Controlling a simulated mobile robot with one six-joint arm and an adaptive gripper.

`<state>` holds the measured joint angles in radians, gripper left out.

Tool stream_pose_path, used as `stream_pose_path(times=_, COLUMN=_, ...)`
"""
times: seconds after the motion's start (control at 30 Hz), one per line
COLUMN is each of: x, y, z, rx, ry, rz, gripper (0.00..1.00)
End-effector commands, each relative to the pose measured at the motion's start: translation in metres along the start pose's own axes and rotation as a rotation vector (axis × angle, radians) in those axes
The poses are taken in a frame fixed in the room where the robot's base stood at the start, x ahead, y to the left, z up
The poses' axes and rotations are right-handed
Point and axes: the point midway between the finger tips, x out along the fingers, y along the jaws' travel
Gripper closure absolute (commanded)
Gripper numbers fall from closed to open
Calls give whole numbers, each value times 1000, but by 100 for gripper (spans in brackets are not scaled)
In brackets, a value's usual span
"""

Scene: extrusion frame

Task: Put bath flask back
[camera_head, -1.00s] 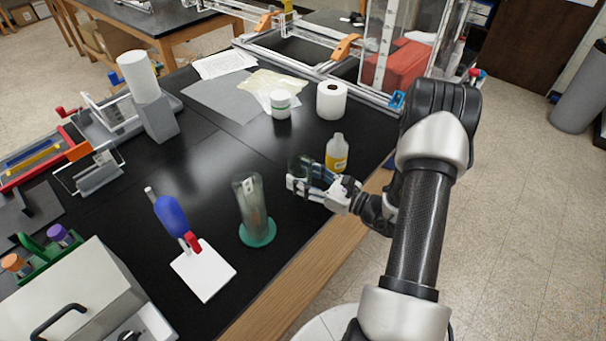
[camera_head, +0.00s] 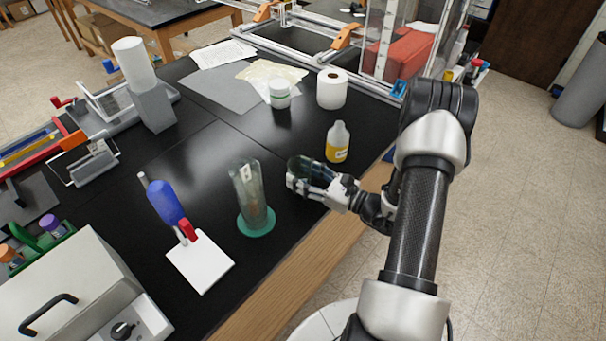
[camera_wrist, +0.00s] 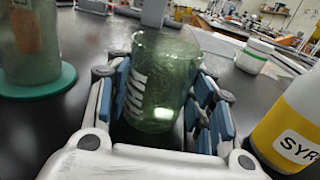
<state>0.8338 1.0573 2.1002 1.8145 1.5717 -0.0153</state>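A clear greenish glass vessel with white markings, which I take for the bath flask (camera_head: 302,167), is at my gripper near the table's right edge. In the wrist view the vessel (camera_wrist: 160,85) stands between the blue finger pads, which appear to meet its sides. My gripper (camera_head: 310,186) seems shut on it. I cannot tell whether its base touches the table. A tall glass cylinder on a round green base (camera_head: 257,222) stands just left of my gripper.
A yellow-labelled bottle (camera_head: 337,145) stands close behind my gripper and at right in the wrist view (camera_wrist: 292,125). A white jar (camera_head: 280,95) and paper roll (camera_head: 332,90) are farther back. The middle black tabletop is clear.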

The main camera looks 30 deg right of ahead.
Motion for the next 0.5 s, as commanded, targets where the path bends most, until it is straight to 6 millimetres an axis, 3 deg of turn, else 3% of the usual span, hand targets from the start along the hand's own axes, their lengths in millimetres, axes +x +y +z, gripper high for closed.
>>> stream_pose_path(times=0.3, x=0, y=0, z=0, rx=0, ry=0, rz=0, gripper=29)
stream_pose_path(times=0.5, x=0, y=0, z=0, rx=0, ry=0, rz=0, gripper=29)
